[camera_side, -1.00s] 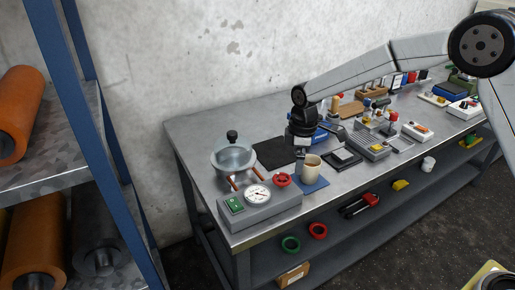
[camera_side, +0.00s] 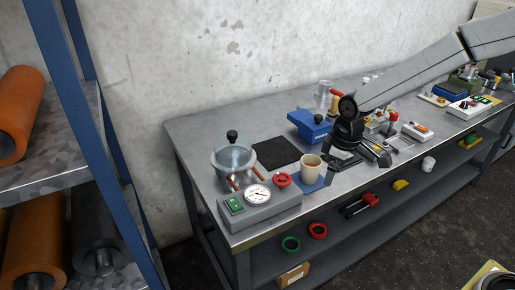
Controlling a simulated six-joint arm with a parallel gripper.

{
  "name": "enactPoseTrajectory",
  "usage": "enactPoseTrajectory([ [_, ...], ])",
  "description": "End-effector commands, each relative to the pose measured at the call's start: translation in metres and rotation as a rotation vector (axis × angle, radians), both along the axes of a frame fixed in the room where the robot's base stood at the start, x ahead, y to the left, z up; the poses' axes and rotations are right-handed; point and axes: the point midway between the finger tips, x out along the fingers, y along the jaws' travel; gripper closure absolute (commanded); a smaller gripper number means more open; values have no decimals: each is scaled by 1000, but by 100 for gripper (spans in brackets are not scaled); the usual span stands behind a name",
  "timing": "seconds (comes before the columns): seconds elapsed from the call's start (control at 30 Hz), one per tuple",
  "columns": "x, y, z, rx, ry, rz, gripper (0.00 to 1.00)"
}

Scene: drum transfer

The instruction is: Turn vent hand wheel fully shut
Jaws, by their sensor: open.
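The small red hand wheel (camera_side: 282,180) sits on top of the grey control box (camera_side: 262,212), at its back right, beside the round white gauge (camera_side: 257,195). How far the wheel is turned cannot be told at this size. My gripper (camera_side: 350,148) is open and well to the right of the wheel, beyond the beige mug, pointing down over the bench. It touches neither the wheel nor the box. Its fingertips are small and dark against the items behind them.
The beige mug (camera_side: 310,168) stands on a blue mat (camera_side: 320,184) between wheel and gripper. A glass-lidded pot (camera_side: 233,158) stands behind the box. A black mat (camera_side: 277,153) and blue box (camera_side: 309,126) lie further back. Several small devices crowd the bench's right.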

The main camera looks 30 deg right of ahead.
Motion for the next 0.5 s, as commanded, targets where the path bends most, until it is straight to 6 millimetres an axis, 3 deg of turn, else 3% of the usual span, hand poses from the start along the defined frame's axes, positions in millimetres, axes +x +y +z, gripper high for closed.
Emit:
enactPoseTrajectory([
  [0.5,-56,-17,0,32,-41,-224,0],
])
